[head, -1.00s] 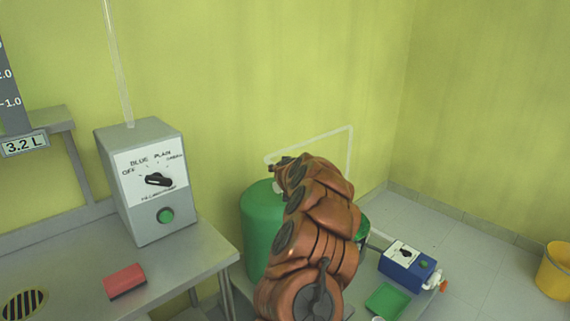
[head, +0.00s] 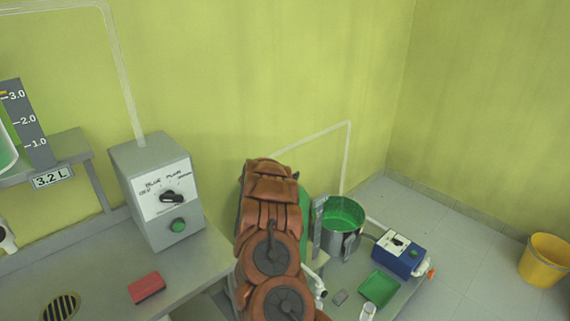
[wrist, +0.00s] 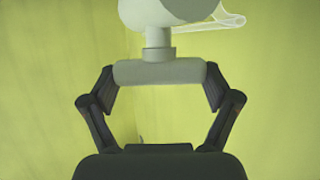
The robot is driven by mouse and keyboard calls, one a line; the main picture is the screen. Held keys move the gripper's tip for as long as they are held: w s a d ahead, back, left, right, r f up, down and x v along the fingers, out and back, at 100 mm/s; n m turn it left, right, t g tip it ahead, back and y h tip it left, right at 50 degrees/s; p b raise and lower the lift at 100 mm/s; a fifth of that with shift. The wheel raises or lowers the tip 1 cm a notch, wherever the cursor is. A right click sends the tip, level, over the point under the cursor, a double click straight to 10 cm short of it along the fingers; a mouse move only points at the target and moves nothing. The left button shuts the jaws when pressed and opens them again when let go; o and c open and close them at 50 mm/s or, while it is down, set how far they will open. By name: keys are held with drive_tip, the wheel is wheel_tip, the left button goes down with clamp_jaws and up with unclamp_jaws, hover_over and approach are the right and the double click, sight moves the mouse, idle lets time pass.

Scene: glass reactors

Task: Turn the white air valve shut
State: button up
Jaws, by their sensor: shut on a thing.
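The white air valve shows in the wrist view as a pale crossbar handle (wrist: 170,73) on a short stem, below a rounded white body (wrist: 172,10). My gripper (wrist: 158,85) is shut on the handle, with one dark finger at each end of the bar. In the head view my brown arm covers the gripper and the valve. A green tank (head: 305,205) is mostly hidden behind the arm.
A grey control box (head: 163,200) and a red block (head: 147,286) are on the bench at left. A metal pot (head: 341,240) with green inside, a blue box (head: 402,255) and a green tray (head: 379,289) are right of my arm. A yellow bucket (head: 545,262) stands far right.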

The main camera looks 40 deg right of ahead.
drive_tip(key=shift+r+m+g+h+p, duration=0.25)
drive_tip(key=shift+m+g+p, duration=0.7)
drive_tip(key=shift+p, duration=0.8)
drive_tip(key=shift+f+g, duration=0.2)
drive_tip(key=shift+g, duration=0.15)
drive_tip(key=shift+f+m+g+h+p, duration=0.15)
drive_tip(key=shift+m+g+h+p, duration=0.2)
drive_tip(key=shift+m+g, duration=0.85)
drive_tip(key=shift+m, duration=0.15)
drive_tip(key=shift+m+g+b, duration=0.4)
drive_tip(key=shift+g+b, duration=0.05)
drive_tip(key=shift+g, duration=0.15)
drive_tip(key=o, duration=0.9)
drive_tip(key=shift+a, duration=0.1)
